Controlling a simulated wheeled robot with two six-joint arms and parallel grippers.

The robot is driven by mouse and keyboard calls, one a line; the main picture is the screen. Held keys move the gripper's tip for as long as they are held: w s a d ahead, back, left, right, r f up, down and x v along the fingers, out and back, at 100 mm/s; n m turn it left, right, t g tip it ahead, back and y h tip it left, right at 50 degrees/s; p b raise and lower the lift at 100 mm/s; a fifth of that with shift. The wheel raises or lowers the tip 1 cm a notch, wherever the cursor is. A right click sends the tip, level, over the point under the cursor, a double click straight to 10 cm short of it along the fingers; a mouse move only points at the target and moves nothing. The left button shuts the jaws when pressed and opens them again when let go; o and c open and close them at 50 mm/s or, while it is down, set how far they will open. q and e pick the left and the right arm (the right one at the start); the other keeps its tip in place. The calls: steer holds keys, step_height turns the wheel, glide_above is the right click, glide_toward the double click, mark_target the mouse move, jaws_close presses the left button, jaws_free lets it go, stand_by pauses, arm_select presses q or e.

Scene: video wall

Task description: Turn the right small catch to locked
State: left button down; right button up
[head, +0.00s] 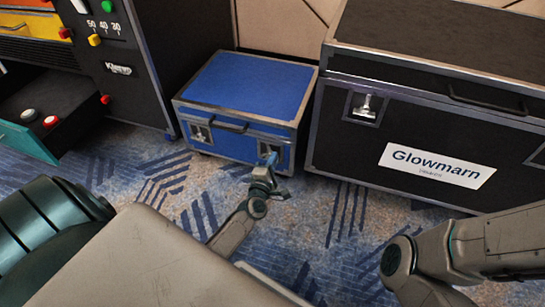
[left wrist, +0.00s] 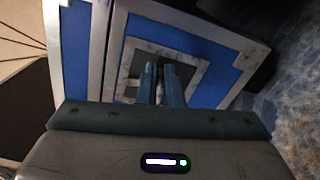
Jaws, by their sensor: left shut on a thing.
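The small blue case (head: 247,85) stands on the carpet with its lid down. Its left small catch (head: 201,134) shows on the front, left of a dark handle. My left gripper (head: 269,159) is at the right end of the case front, shut on the right small catch, which it mostly covers. In the left wrist view, the two fingers (left wrist: 161,82) are close together in front of the catch's metal plate (left wrist: 186,55). The fingers hide the catch's moving part, so I cannot tell its turn. My right gripper is out of view.
A large black case (head: 335,135) labelled Glowmarn stands close on the right, with its own larger catch (head: 366,106). A black cabinet with colored knobs (head: 120,60) and an open drawer (head: 60,110) stands on the left. Patterned carpet (head: 330,225) is clear in front.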

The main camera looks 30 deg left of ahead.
arm_select(q)
steer(key=shift+f+m+p, duration=0.3)
steer(key=shift+m+p, duration=0.15)
steer(key=shift+m, duration=0.85)
steer(key=shift+f, duration=0.1)
steer(key=c, duration=1.6)
jaws_free()
steer(key=p+v, duration=0.1)
steer(key=v, duration=0.6)
steer(key=shift+s+d+p, duration=0.15)
steer(key=shift+s+p, duration=0.1)
steer(key=shift+p, duration=0.15)
